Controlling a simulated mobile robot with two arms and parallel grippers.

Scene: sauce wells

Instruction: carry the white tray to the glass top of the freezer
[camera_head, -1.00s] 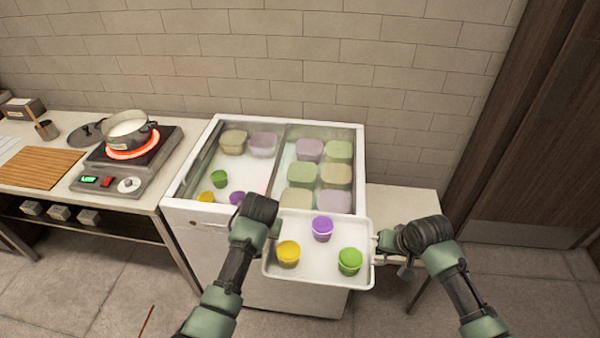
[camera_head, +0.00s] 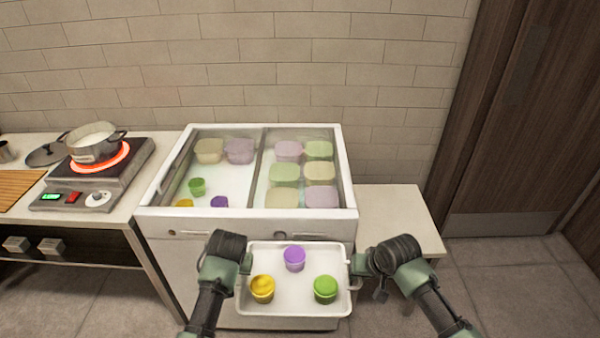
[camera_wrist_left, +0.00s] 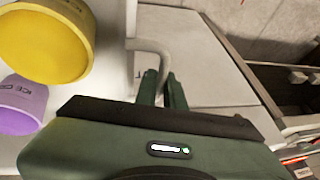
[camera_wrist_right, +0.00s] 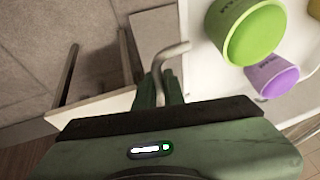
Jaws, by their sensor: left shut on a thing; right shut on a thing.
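The white tray (camera_head: 293,282) is held in front of the freezer (camera_head: 180,231), below its top edge in the head view. It looks about level and carries a yellow cup (camera_head: 262,289), a purple cup (camera_head: 294,259) and a green cup (camera_head: 325,290), all upright. My left gripper (camera_head: 245,264) is shut on the tray's left handle, seen in the left wrist view (camera_wrist_left: 150,47). My right gripper (camera_head: 355,265) is shut on the right handle, seen in the right wrist view (camera_wrist_right: 171,53). The freezer's glass top (camera_head: 265,165) has nothing standing on it; tubs and small cups show below it.
Left of the freezer is a counter (camera_head: 150,178) with a pot (camera_head: 95,143) on a glowing hot plate (camera_head: 110,180). A low pale table (camera_head: 395,215) stands on the right, its top clear. A brick wall is behind, a dark wooden door (camera_head: 520,130) at right.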

